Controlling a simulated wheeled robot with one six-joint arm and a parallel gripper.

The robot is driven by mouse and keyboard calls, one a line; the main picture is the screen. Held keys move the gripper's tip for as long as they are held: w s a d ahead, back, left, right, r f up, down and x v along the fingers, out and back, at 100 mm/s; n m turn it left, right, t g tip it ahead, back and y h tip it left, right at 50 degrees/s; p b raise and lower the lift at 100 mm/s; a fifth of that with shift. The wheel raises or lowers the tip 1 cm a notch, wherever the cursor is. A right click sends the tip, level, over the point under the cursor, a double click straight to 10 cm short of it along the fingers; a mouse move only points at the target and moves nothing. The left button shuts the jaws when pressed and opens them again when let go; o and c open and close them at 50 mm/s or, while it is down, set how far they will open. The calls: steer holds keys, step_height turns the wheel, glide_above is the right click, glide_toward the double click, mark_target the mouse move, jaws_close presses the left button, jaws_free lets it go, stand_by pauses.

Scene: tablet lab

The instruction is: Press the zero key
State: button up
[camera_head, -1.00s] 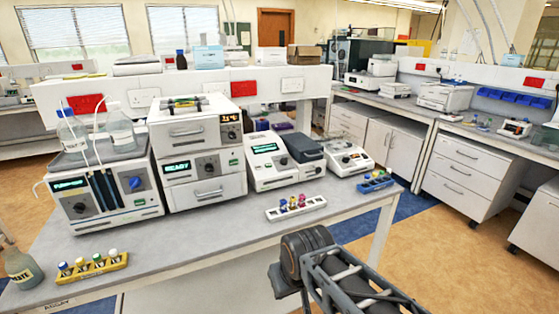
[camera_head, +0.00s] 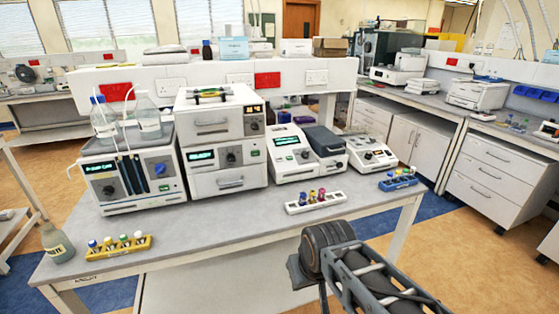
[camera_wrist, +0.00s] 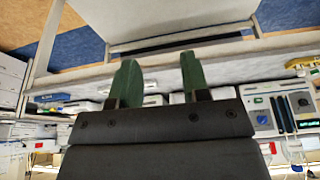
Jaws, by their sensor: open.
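No key can be read as zero at this size. A white instrument with a lit display and small buttons (camera_head: 291,155) stands at the middle of the bench. Right of it is a smaller white device with a round top and front controls (camera_head: 371,153). My gripper (camera_wrist: 158,68) shows in the wrist view with its two green fingers apart and nothing between them. The wrist view is upside down, and the bench edge and instruments lie beyond the fingers.
The bench (camera_head: 225,228) also holds a stacked pair of white units (camera_head: 222,150), a pump unit with bottles (camera_head: 128,180), a yellow vial rack (camera_head: 118,247), a white vial rack (camera_head: 315,203), a blue rack (camera_head: 398,181) and a brown-grey bottle (camera_head: 57,243). The front strip has bare room.

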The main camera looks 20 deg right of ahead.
jaws_close()
stand_by(1.6)
